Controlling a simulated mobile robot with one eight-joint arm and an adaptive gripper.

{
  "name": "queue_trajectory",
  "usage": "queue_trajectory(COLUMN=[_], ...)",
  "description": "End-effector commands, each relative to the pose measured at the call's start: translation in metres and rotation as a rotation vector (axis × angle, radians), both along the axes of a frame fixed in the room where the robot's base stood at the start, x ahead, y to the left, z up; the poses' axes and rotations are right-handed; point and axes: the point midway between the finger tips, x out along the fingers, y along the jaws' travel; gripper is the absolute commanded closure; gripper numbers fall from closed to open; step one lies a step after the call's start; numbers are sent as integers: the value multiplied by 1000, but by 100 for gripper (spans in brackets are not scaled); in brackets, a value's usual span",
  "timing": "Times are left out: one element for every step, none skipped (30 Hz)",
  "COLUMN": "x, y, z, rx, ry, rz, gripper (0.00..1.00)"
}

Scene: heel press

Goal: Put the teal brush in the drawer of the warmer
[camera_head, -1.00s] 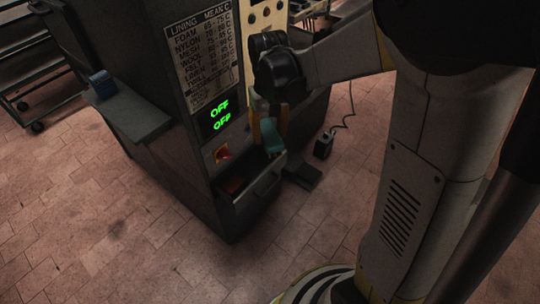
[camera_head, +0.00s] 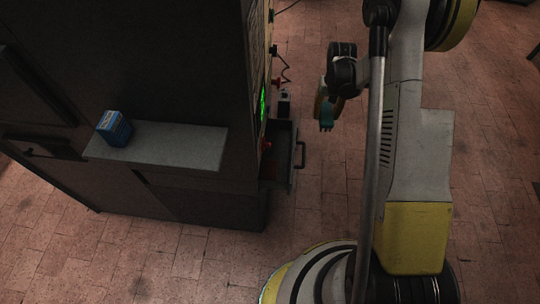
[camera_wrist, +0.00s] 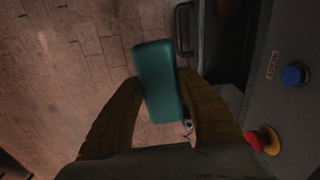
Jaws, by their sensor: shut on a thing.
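The teal brush (camera_head: 326,113) is held in my gripper (camera_head: 322,103). In the wrist view the brush (camera_wrist: 160,75) sits between the two yellow-brown fingers, its block reaching beyond the fingertips. The warmer (camera_head: 190,70) is a tall dark cabinet on the left of the head view. Its drawer (camera_head: 293,165) is pulled open low on the front, with a bar handle (camera_head: 302,155) on its outer face. The brush shows up and to the right of the drawer in the head view, apart from it. In the wrist view the handle (camera_wrist: 182,30) shows beside the brush.
A side shelf (camera_head: 190,148) on the warmer bears a blue box (camera_head: 115,128). The wrist view shows a blue button (camera_wrist: 293,75) and a red knob (camera_wrist: 258,140) on a yellow base on the panel. The brick floor (camera_head: 335,205) before the drawer is clear.

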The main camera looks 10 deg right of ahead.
Motion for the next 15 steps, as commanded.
queue_trajectory(x=[2,2,2,2,2,1,1,1,1,2,4,6,8,11,15], y=[-14,-21,-29,-33,-37,-42,-44,-46,-45,-43,-38,-31,-24,-16,-5], z=[-18,-28,-39,-47,-53,-60,-65,-68,-71,-73,-74,-75,-75,-75,-75], rx=[0,0,0,0,0,0,0,0,0,0,0,0,0,0,0], ry=[0,0,0,0,0,0,0,0,0,0,0,0,0,0,0], rz=[-22,-32,-45,-52,-59,-66,-70,-73,-75,-76,-76,-74,-74,-73,-72], gripper=[93,93,93,93,93,93,93,93,93,93,93,93,93,93,93])
